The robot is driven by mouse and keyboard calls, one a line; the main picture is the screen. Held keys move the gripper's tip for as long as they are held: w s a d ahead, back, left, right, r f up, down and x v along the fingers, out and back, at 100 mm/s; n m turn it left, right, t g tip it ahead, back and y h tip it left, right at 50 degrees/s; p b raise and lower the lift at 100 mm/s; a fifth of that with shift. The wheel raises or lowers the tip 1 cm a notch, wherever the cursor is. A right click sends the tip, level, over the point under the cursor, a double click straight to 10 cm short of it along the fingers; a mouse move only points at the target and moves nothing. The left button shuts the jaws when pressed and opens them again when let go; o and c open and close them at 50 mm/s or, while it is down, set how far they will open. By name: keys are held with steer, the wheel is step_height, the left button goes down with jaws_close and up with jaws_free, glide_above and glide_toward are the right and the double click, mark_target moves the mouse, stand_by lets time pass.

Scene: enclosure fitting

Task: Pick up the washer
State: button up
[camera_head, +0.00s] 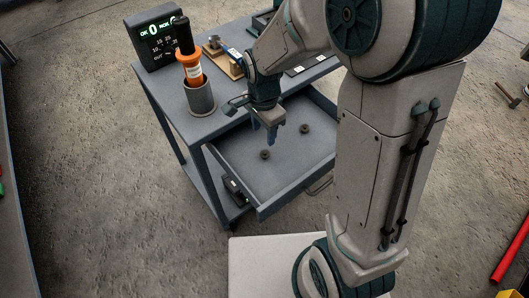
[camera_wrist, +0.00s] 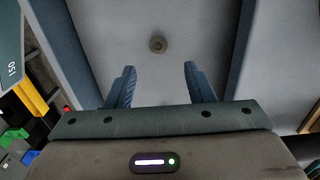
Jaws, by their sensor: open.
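Two small dark round pieces lie apart on the floor of the open drawer (camera_head: 240,172) in the head view. One round piece (camera_head: 265,155) is nearer the front left, the other (camera_head: 304,129) farther right; I cannot tell which is the washer. My gripper (camera_head: 272,138) hangs pointing down over the drawer, between and above them. In the wrist view my gripper (camera_wrist: 160,78) is open, with nothing between its blue fingers. One round ring-like piece (camera_wrist: 158,44) lies ahead of the fingertips, roughly centred between them and apart from them.
The drawer walls (camera_wrist: 88,45) rise on both sides. The drawer floor is otherwise clear.

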mark_target(265, 153)
steer(key=shift+s+d+f, duration=0.1)
steer(key=shift+d+f, duration=0.05)
steer(key=shift+f, duration=4.05)
steer(key=shift+f+b, duration=0.25)
steer(key=shift+b, duration=0.1)
steer(key=c, duration=0.9)
